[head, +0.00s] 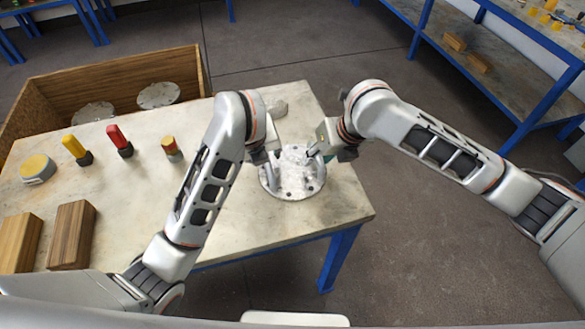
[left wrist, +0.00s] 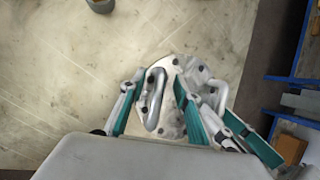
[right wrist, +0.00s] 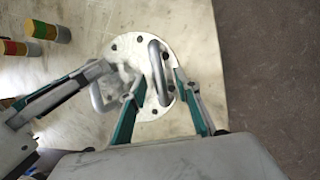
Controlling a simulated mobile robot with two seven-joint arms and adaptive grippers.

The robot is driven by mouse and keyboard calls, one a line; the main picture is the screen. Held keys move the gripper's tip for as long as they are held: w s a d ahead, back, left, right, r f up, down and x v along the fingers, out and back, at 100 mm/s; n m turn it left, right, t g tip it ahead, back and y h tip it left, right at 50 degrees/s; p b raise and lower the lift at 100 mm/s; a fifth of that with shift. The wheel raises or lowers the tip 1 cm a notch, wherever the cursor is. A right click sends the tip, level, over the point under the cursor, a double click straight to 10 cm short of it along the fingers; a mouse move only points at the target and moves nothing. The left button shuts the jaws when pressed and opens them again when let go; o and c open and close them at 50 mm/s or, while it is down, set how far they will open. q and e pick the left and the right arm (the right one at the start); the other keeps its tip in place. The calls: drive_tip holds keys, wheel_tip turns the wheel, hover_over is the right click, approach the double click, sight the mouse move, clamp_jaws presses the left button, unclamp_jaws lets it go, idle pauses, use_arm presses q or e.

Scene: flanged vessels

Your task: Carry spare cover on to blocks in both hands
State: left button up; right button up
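The spare cover (head: 292,186) is a round grey metal plate with bolt holes and two upright bar handles. It lies flat near the table's right end. My left gripper (head: 268,157) is over its left side. In the left wrist view the fingers stand apart on either side of the left handle (left wrist: 155,100). My right gripper (head: 322,147) is over its right side. In the right wrist view its fingers stand apart on either side of the other handle (right wrist: 157,72). Two brown wooden blocks (head: 72,235) (head: 18,243) lie at the table's front left.
A wooden crate (head: 120,70) behind the table's left part holds two round metal flanged tops (head: 158,95) (head: 94,113). On the table stand yellow (head: 74,147), red (head: 118,138) and red-yellow (head: 171,147) pieces and a yellow-topped disc (head: 37,168). Blue shelving (head: 490,85) stands at right.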

use_arm(q)
drive_tip(key=shift+w+f, duration=0.2)
drive_tip(key=shift+f, duration=0.3)
use_arm(e)
drive_tip(key=shift+w+a+f, duration=0.15)
drive_tip(key=shift+f, duration=0.35)
use_arm(q)
drive_tip(key=shift+c, duration=0.4)
use_arm(e)
drive_tip(key=shift+c, duration=0.4)
use_arm(q)
clamp_jaws()
use_arm(e)
clamp_jaws()
use_arm(q)
drive_tip(key=shift+w+r, duration=0.15)
drive_tip(key=shift+r, duration=0.05)
use_arm(e)
drive_tip(key=shift+w+r, duration=0.15)
drive_tip(key=shift+r, duration=0.05)
